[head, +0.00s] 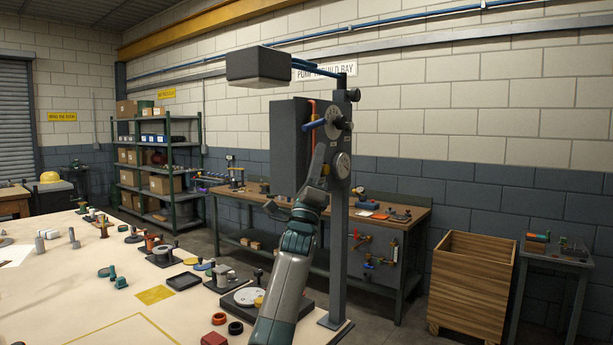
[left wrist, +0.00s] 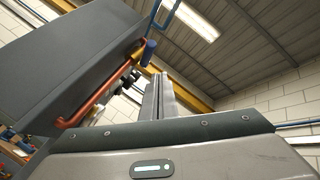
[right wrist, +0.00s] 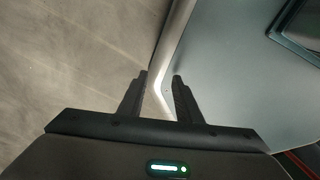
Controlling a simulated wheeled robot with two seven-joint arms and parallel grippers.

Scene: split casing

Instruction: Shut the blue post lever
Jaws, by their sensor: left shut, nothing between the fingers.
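The blue lever (head: 315,124) is on the grey post (head: 338,230), joined to a round dial plate near the top and sticking out to the left. My left gripper (head: 319,150) is shut and empty, pointing up just below the lever, in front of the post. In the left wrist view the blue lever (left wrist: 149,52) shows just beyond the shut fingers (left wrist: 158,82); I cannot tell whether they touch. My right gripper (right wrist: 160,76) is open and empty, over the floor and a grey surface; it is not in the head view.
A grey box (head: 288,148) and an orange pipe (head: 312,120) stand left of the lever, and another grey box (head: 258,66) hangs above. The pale table (head: 90,290) holds several small parts. A workbench (head: 410,215) and wooden crate (head: 472,285) are behind.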

